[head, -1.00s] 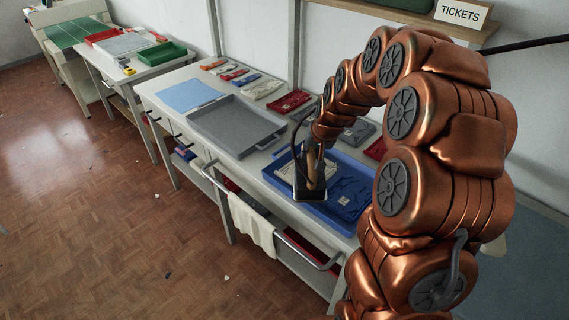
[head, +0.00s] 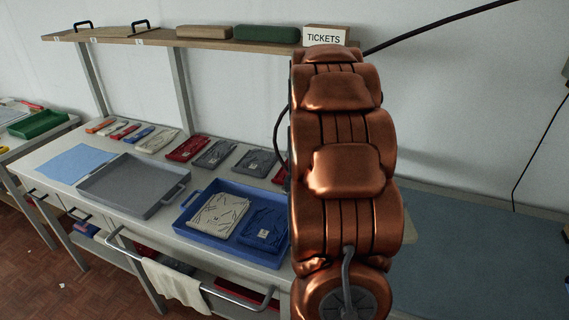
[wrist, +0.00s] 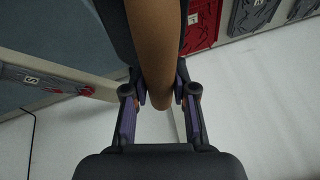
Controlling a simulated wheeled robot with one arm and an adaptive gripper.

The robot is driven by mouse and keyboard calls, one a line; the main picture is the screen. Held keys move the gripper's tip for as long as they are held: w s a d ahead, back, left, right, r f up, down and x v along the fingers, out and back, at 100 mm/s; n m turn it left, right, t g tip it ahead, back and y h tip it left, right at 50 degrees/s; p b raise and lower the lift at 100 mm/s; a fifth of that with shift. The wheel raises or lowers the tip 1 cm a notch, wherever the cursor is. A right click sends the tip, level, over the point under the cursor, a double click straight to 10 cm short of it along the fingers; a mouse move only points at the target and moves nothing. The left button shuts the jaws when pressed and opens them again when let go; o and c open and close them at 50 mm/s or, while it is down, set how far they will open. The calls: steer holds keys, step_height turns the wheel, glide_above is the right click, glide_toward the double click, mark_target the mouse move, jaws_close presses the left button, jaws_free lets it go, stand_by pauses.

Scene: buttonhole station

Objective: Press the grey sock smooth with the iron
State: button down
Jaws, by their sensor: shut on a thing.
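My gripper (wrist: 161,98) is shut on the brown handle of the iron (wrist: 155,45) in the wrist view. The iron's dark body shows only in part behind the handle; in the head view my arm hides both gripper and iron. Two folded grey pieces, (head: 215,153) and (head: 255,162), lie in the back row on the table; I cannot tell if either is the grey sock. Grey pieces also show at the upper right of the wrist view (wrist: 252,14). A creased cream piece (head: 218,214) and a blue piece (head: 264,229) lie in the blue tray (head: 196,236).
An empty grey tray (head: 133,184) and a light blue sheet (head: 75,164) lie left of the blue tray. A shelf (head: 215,43) with a TICKETS sign (head: 325,37) runs above the table. A blue-grey surface (head: 480,245) at the right is largely clear.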

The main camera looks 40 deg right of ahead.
steer(key=s+d+r+m+g+b, duration=0.1)
steer(key=s+d+r+m+g, duration=0.15)
steer(key=s+d+m, duration=0.35)
steer(key=s+d+r+m+g, duration=0.1)
steer(key=s+d+r, duration=0.2)
steer(key=s, duration=0.4)
steer(key=s+d+r+m+g+b, duration=0.1)
steer(key=s+d+r+m, duration=0.1)
steer(key=s+d+m, duration=0.4)
steer(key=shift+s+a+f+n+h+b, duration=0.15)
steer(key=shift+a+f+n+b, duration=0.15)
steer(key=shift+f, duration=0.65)
steer(key=shift+s+a+f+n+h+b, duration=0.15)
steer(key=shift+f+n, duration=0.2)
steer(key=shift+f, duration=0.6)
steer(key=shift+a+f+n+h+b, duration=0.1)
steer(key=shift+f+n+b, duration=0.2)
steer(key=shift+f, duration=0.65)
steer(key=shift+f+b, duration=0.35)
steer(key=shift+f, duration=0.15)
steer(key=shift+w+d, duration=1.75)
steer(key=shift+w, duration=0.05)
steer(key=shift+w+d+f, duration=0.1)
steer(key=shift+w+d, duration=0.25)
steer(key=shift+w, duration=0.05)
stand_by(0.6)
